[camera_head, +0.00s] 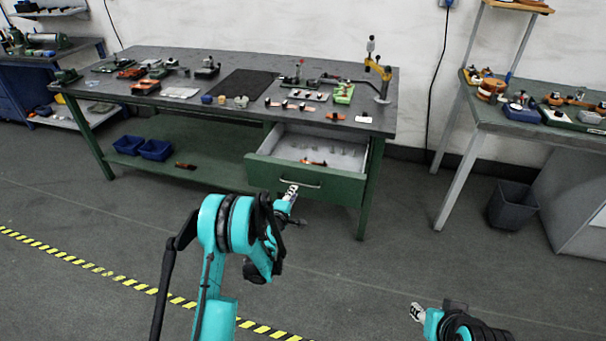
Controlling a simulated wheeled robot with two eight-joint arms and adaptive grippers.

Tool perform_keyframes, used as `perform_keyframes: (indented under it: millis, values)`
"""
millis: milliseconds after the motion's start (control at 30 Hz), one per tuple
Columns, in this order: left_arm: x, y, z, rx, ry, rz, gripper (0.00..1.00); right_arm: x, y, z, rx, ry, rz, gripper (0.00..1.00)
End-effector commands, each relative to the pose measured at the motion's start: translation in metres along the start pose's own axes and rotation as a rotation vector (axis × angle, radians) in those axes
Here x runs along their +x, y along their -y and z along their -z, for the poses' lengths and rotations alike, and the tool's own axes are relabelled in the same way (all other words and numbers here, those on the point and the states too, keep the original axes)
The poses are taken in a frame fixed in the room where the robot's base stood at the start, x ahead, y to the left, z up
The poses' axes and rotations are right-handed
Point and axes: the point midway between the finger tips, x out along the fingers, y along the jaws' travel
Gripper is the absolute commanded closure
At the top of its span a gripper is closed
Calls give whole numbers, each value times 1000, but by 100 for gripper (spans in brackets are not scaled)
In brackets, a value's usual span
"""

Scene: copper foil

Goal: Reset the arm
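My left arm is raised in the lower middle of the head view, and its gripper (291,193) is in front of the open drawer (312,184), near the drawer's handle. I cannot tell whether it touches the handle, or whether its fingers are open or shut. My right gripper (416,312) is low at the bottom right, over the floor and apart from any furniture. Its fingers are too small to read. The green drawer is pulled out of the workbench (150,103), with an orange-brown item (313,163) and small pieces inside.
The bench top holds several tools, a dark mat (242,83) and a yellow stand (382,80). Blue bins (155,150) sit on the lower shelf. A second table (470,118) and a dark waste bin (512,205) are at right. The floor between is clear, with yellow-black tape (75,260) at left.

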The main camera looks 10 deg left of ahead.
Motion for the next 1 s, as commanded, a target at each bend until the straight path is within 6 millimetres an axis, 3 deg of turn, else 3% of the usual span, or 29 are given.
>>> perform_keyframes:
  millis: [233,367,467,700,833,1000]
  values:
    - [-4,-13,-5,36,11,14,82,0,0,0,0,0,0,60]
    - [-20,-47,-19,149,46,61,82,0,0,0,0,0,0,60]
    - [-43,-77,-34,274,85,110,82,0,0,0,0,0,0,60]
    - [-121,-128,-65,581,186,230,82,0,0,0,0,0,0,60]
    - [-173,-141,-77,744,243,294,82,0,0,0,0,0,0,60]
    - [-248,-142,-88,952,323,377,82,0,0,0,0,0,0,60]
